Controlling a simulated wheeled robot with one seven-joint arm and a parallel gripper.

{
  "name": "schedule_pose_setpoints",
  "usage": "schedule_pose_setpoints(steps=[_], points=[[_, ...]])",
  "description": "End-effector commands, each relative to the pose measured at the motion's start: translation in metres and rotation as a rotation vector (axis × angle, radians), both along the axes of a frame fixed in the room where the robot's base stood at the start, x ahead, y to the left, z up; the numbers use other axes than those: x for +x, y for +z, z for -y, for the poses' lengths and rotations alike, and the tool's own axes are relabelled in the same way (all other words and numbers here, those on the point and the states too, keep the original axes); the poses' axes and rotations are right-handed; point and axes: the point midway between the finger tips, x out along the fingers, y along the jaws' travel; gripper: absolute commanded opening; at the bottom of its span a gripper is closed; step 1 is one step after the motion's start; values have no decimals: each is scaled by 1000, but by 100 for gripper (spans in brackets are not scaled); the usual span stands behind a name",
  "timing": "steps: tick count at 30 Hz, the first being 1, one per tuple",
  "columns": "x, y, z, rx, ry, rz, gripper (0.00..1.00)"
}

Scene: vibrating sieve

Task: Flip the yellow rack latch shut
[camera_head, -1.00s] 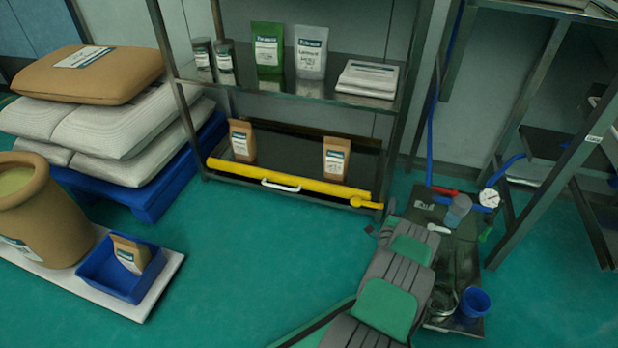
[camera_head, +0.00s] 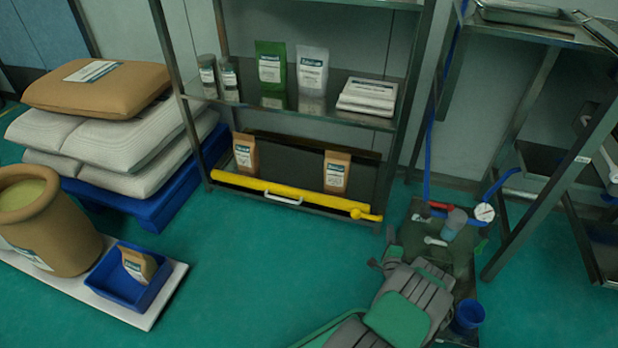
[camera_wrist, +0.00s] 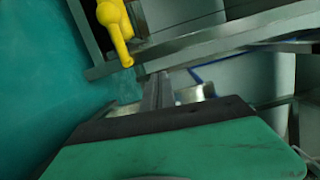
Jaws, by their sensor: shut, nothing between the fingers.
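The yellow latch (camera_head: 368,215) sits at the right end of a long yellow bar (camera_head: 285,191) across the front of the rack's lowest shelf. Its short arm with a round knob points right. In the wrist view the yellow latch (camera_wrist: 117,30) is close, just above and left of my fingertips, and looks apart from them. My gripper (camera_wrist: 162,88) is shut and empty. In the head view my gripper (camera_head: 394,250) is low and right of the latch, partly hidden by my arm. Whether the latch is fully open cannot be told.
The metal rack (camera_head: 399,122) has pouches and jars on its shelves. A dark mat (camera_head: 415,235) with a cup, a scoop and a blue bucket (camera_head: 468,315) lies to the right. Another metal frame (camera_head: 520,165) stands further right.

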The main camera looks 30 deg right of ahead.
Motion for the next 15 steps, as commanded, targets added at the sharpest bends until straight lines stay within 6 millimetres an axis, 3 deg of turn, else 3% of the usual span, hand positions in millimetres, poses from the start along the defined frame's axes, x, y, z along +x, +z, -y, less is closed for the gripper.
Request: schedule_pose_setpoints(steps=[15], points=[[90, 50, -23, -110, 256, -165, 0]])
